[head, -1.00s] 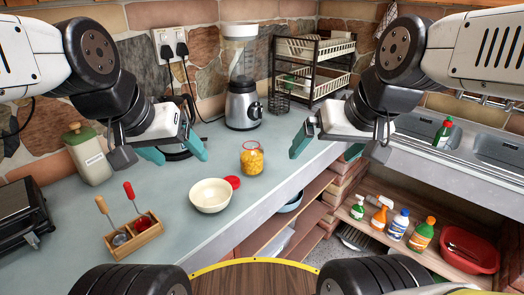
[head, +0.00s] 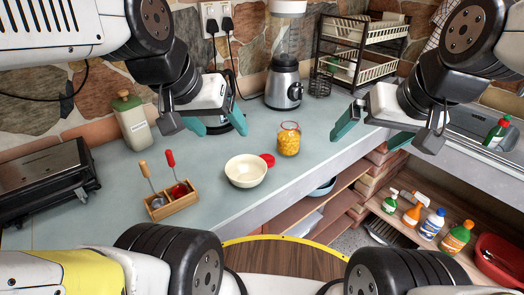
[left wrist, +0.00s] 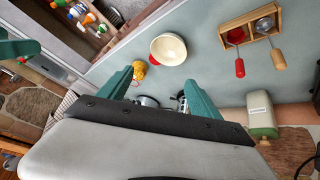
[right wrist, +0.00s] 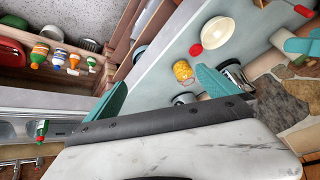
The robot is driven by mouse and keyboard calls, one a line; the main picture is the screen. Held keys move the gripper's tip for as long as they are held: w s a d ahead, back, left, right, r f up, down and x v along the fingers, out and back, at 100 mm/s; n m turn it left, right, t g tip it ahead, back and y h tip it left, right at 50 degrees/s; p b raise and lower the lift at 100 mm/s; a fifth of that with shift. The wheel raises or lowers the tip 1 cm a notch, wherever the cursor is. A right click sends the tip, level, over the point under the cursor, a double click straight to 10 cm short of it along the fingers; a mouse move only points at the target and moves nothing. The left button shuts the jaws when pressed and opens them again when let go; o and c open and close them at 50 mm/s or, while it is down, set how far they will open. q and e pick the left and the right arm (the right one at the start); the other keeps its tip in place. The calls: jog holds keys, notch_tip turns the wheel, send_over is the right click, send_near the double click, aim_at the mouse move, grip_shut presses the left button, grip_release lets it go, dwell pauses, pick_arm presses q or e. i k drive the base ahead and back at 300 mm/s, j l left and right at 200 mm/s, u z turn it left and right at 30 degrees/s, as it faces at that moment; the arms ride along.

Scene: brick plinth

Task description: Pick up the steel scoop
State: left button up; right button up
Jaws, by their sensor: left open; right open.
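The steel scoop (head: 157,202) has a steel head and a pale wooden handle (head: 144,169). It leans head-down in a small wooden caddy (head: 182,203) on the counter, beside a red-handled utensil with a red head (head: 170,158). In the left wrist view the scoop (left wrist: 264,24) lies at the top right, with the red utensil (left wrist: 239,68) left of it. My left gripper (head: 217,122) is open and empty, above the counter, behind and right of the caddy. My right gripper (head: 368,132) is open and empty, near the counter's right edge, far from the scoop.
A cream bowl (head: 246,171) and red lid (head: 268,159) sit right of the caddy, with a yellow-filled jar (head: 288,139) beyond. A green-lidded canister (head: 132,122) and a black grill (head: 45,180) stand left. A blender (head: 284,82) stands behind. Counter around the caddy is mostly clear.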

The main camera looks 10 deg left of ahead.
aim_at(158, 203)
jog(key=u, duration=1.5)
jog(key=z, duration=1)
jog(key=k+l+u, duration=0.25)
jog(key=k, duration=0.25)
jog(key=k+l+u, duration=0.2)
jog(key=k, duration=0.3)
jog(key=l, duration=0.1)
